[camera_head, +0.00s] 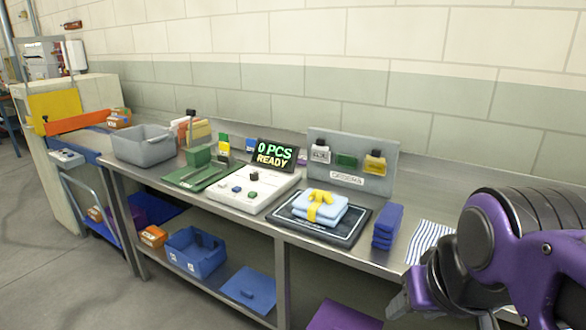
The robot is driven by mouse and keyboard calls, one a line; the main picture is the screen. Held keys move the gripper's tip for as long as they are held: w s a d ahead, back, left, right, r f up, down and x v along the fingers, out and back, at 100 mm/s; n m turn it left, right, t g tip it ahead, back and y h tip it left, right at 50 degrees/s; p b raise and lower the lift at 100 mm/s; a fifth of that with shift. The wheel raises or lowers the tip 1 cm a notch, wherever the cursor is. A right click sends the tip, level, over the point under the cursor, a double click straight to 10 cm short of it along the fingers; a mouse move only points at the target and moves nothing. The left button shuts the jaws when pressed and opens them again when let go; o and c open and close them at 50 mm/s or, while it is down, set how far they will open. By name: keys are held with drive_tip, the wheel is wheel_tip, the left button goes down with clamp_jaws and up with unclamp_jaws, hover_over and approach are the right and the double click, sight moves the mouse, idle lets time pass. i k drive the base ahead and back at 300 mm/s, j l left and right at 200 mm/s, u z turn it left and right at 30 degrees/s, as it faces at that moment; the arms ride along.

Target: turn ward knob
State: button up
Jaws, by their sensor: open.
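No knob is clearly labelled "ward" at this size. A white console (240,196) on the steel bench has a dark knob-like part (253,174) at its back and small blue and green pieces on its top. A black display (276,155) behind it reads "0 PCS READY". A grey upright board (352,150) at the back carries white, green and yellow items over a label. My gripper (399,304) is at the lower right, in front of the bench and well apart from the console. It holds nothing that I can see, and its fingers are partly cut off.
Folded light-blue cloth with a yellow strap (318,210) lies on a dark mat (345,229). Blue blocks (386,228) and a striped cloth (428,240) are to its right. A blue bin (195,254) is below.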

sight(254, 176)
drive_tip(key=i+j+z, duration=0.25)
drive_tip(key=j+z, duration=0.15)
drive_tip(key=j, duration=0.65)
drive_tip(key=i+j+z, duration=0.15)
drive_tip(key=j+z, duration=0.25)
drive_tip(key=j, duration=0.65)
drive_tip(key=j+z, duration=0.35)
drive_tip(key=j, duration=0.7)
drive_tip(key=k, duration=0.05)
